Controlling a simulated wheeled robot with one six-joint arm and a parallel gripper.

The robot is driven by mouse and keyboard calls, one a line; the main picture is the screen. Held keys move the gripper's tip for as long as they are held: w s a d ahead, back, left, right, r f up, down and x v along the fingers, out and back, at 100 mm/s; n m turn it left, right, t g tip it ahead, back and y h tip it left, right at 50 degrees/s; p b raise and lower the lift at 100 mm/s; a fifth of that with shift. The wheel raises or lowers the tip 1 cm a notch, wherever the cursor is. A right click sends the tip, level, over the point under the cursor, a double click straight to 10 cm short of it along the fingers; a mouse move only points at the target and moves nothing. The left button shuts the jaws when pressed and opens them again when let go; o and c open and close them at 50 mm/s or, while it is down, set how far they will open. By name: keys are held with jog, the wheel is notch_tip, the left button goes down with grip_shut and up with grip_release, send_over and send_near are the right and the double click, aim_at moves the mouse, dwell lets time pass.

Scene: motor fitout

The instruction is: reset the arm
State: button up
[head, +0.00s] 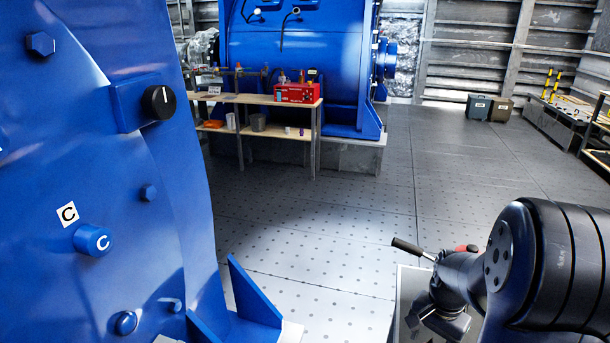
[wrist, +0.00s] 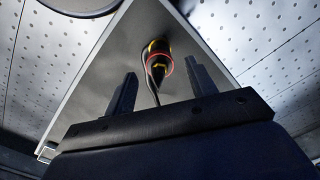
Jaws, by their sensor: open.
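My arm reaches in at the lower right of the head view, bent low over a grey box-like top (head: 410,290). In the wrist view my gripper (wrist: 162,82) has its two dark fingers spread apart. A yellow, black and red tool-like object (wrist: 157,58) shows between and beyond the fingers, over a grey flat surface (wrist: 110,70). I cannot tell whether any finger touches it. In the head view a black handle (head: 408,246) and a small red part (head: 466,248) show beside my wrist. The fingertips are not clear there.
A wooden bench (head: 262,100) carries a red box (head: 297,93) before a blue motor (head: 290,50). Crates (head: 478,107) stand behind. The middle floor is clear.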

notch_tip(320, 180, up, 2)
jog(key=shift+r, duration=0.15)
notch_tip(320, 180, down, 11)
jog(key=shift+r+b, duration=0.2)
jog(key=shift+b, duration=0.75)
notch_tip(320, 180, up, 8)
jog(key=p, duration=0.6)
jog(key=shift+r, duration=0.25)
jog(key=shift+s+a+r+p, duration=0.1)
jog(key=shift+s+a+p, duration=0.1)
jog(key=shift+a+p, duration=0.15)
jog(key=s+a+r+m+g+y+p, duration=0.1)
jog(key=a+m+y+p, duration=0.3)
jog(key=a, duration=0.7)
jog(key=shift+s+a+r+m+p, duration=0.4)
jog(key=shift+s+r+p, duration=0.15)
jog(key=shift+r, duration=0.15)
jog(key=shift+s+d+g, duration=0.1)
jog(key=shift+g, duration=0.2)
